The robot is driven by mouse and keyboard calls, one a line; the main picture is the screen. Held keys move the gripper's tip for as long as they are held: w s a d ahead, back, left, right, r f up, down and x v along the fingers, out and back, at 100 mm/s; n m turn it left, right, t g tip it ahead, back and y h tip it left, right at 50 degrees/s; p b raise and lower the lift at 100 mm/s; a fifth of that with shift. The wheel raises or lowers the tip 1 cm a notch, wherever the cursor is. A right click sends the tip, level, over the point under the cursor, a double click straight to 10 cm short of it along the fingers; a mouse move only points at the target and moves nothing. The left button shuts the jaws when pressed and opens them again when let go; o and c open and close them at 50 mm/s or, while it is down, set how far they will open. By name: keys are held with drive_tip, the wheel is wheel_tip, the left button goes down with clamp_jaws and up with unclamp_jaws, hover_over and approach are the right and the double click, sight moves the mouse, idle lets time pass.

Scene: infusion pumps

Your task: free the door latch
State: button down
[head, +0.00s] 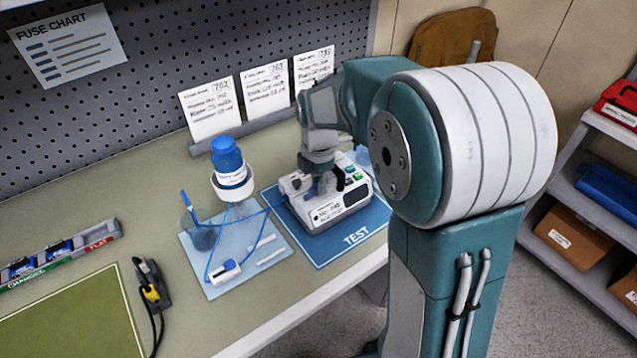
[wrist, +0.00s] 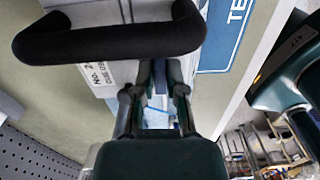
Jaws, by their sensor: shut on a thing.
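A white infusion pump (head: 347,207) with a label on its front and green keys stands on the blue TEST mat (head: 325,250). My gripper (head: 322,184) reaches down onto the pump's top, and its fingers partly hide that side. In the wrist view my gripper (wrist: 160,88) has its fingers close together, shut on a slim bluish part (wrist: 160,77) at the pump. I cannot tell for sure whether this part is the door latch. A thick black handle (wrist: 110,38) crosses the wrist view in front of the fingers. The pump's label (wrist: 96,76) shows beside it.
Left of the pump, a blue-capped bottle (head: 230,163) stands over a pale tray (head: 218,281) with blue tubing. Label cards (head: 265,90) stand behind. A fuse rack (head: 60,253), a black-and-yellow tool (head: 152,285) and a green mat (head: 75,320) lie left. Shelves stand right.

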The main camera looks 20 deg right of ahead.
idle(0.5)
drive_tip(key=c, duration=0.7)
unclamp_jaws()
drive_tip(key=shift+w, duration=0.1)
wheel_tip(320, 180, up, 12)
drive_tip(key=s+m+t, duration=0.5)
drive_tip(key=s+m, duration=1.6)
drive_tip(key=shift+a+t, duration=0.3)
drive_tip(key=shift+a, duration=0.05)
